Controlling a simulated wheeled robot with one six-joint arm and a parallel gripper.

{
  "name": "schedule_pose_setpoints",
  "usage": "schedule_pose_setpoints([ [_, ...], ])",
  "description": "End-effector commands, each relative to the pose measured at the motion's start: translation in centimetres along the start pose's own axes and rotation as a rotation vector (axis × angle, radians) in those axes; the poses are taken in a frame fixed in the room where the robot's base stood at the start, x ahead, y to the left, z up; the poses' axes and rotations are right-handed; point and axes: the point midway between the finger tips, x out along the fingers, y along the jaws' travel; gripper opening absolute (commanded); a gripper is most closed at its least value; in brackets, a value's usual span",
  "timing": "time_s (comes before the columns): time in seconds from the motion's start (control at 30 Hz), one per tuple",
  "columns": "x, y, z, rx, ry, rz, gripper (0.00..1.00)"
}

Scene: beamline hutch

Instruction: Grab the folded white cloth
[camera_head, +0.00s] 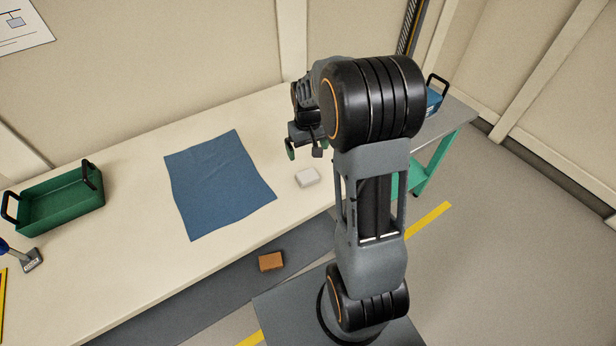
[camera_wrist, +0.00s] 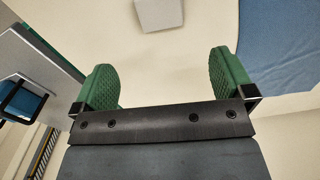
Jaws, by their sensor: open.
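The folded white cloth (camera_head: 307,178) is a small pale block on the cream bench, near its front edge and right of the blue cloth. In the wrist view the folded white cloth (camera_wrist: 159,14) shows at the top, cut off by the frame edge, ahead of the gap between the fingers. My gripper (camera_head: 304,151) is above the bench, just behind the white cloth in the head view, and apart from it. In the wrist view its green fingers (camera_wrist: 168,82) are wide apart with nothing between them.
A blue cloth (camera_head: 215,185) lies flat on the bench (camera_head: 130,265). A green tray (camera_head: 62,206) stands at the left. A brown block (camera_head: 271,261) lies lower, in front of the bench. A blue tray (camera_head: 434,102) stands on a grey-topped table (camera_head: 452,117) at the right.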

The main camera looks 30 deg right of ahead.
Motion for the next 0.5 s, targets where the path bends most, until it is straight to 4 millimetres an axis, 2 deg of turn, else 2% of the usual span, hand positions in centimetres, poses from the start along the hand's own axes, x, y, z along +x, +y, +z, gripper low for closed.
schedule_pose_setpoints([
  [0.1, 2.4, 0.1, 0.1, 0.002, -0.008, -0.002, 1.00],
  [0.3, 5.5, 0.1, 0.1, 0.003, -0.006, -0.001, 1.00],
  [0.5, 6.9, 0.1, 0.1, 0.003, -0.002, 0.000, 1.00],
])
